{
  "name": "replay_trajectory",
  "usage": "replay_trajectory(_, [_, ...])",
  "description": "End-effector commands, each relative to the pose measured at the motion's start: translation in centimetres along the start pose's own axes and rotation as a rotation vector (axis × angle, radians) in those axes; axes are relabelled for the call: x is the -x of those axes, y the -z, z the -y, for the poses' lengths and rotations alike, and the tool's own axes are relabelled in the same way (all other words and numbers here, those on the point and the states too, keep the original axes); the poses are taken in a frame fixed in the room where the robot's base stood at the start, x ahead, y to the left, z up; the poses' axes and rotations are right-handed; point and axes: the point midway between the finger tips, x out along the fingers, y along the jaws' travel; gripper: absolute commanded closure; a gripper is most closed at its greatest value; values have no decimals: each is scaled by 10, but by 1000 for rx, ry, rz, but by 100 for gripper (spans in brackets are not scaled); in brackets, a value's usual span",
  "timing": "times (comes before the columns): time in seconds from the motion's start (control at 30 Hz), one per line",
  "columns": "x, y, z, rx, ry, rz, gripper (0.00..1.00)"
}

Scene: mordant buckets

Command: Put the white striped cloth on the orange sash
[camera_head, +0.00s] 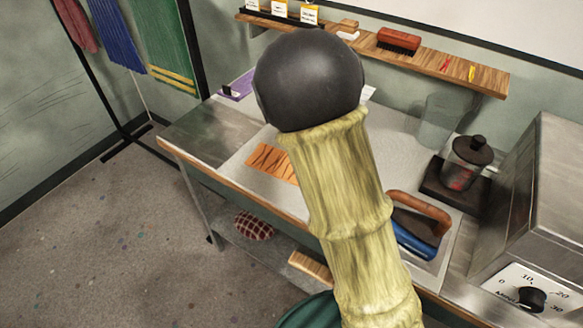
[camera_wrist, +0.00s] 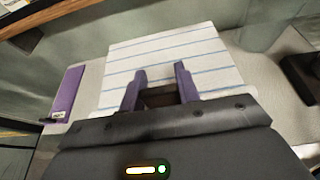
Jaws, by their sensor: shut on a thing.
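The white striped cloth (camera_wrist: 170,50), pale with thin blue lines, spreads out just past my gripper (camera_wrist: 158,78) in the wrist view. The two purple fingers are shut on its near edge, with a small gap showing between them. In the head view my arm hides the gripper and nearly all of the cloth; a small white corner (camera_head: 369,94) at the right of my dark wrist may be part of it. The orange sash (camera_head: 271,163) lies flat on the bench, left of my arm and partly covered by it. I cannot tell how high the cloth is above the bench.
A shelf (camera_head: 450,75) runs behind.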

Motion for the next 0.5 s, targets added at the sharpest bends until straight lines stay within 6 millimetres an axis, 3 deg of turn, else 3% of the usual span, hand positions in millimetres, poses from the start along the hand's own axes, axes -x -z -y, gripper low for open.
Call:
replay_trajectory(0.1, [30,34,-23,-4,-8,-1,90])
replay_trajectory(0.3, [93,92,-47,-10,7,-3,90])
replay_trajectory(0.5, [132,124,-50,-5,28,-3,90])
